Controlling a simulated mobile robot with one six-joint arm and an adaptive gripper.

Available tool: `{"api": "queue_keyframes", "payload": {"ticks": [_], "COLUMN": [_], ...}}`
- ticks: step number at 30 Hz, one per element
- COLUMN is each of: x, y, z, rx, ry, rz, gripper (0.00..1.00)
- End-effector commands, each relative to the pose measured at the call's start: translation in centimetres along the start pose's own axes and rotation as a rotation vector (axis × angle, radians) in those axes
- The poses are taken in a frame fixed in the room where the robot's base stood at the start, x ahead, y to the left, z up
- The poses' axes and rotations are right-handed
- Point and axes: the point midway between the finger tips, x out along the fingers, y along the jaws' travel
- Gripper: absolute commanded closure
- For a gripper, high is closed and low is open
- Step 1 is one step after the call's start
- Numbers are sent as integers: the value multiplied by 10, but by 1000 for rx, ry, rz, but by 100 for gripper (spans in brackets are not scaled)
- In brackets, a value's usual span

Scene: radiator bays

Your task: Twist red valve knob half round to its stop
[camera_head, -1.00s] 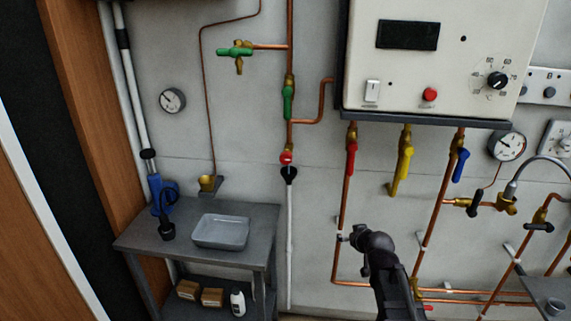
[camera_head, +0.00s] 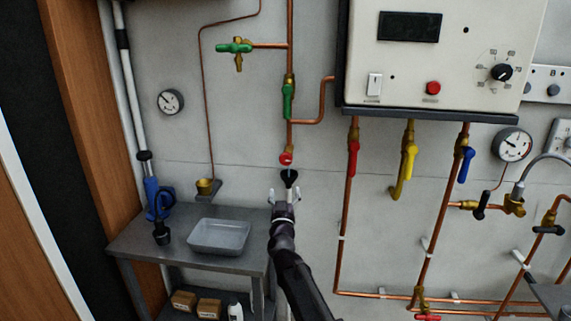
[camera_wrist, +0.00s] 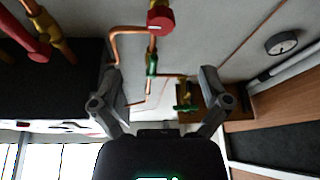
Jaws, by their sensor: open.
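The red valve knob (camera_head: 286,159) is small and round, on a vertical copper pipe just above a black funnel (camera_head: 289,176). In the wrist view the red knob (camera_wrist: 160,18) is larger, at the top edge, on a brass fitting. My gripper (camera_head: 284,193) is below the knob, over the funnel and white pipe, with its fingers spread. In the wrist view my gripper (camera_wrist: 160,78) is open and empty, with the knob beyond the fingertips and apart from them. My gripper hides part of the white pipe below the funnel.
A green lever (camera_head: 288,100) is on the same pipe above, and a green tap (camera_head: 234,47) is upper left. Right of my gripper is a red lever (camera_head: 353,158) under the boiler (camera_head: 450,80). A table with a grey tray (camera_head: 219,236) stands lower left.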

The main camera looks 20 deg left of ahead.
Motion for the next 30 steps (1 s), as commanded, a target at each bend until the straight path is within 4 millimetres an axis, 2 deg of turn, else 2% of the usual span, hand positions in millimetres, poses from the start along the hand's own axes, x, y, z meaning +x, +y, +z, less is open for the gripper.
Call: {"api": "queue_keyframes", "payload": {"ticks": [3, 19, 26, 30], "x": [-1, 3, 21, 40], "y": [-6, -6, -5, -4], "z": [-3, -4, -6, -6], "rx": [-1, -2, -2, -3], "ry": [18, 22, 22, 21], "rz": [26, 32, 33, 33], "gripper": [4, 4, 4, 4]}}
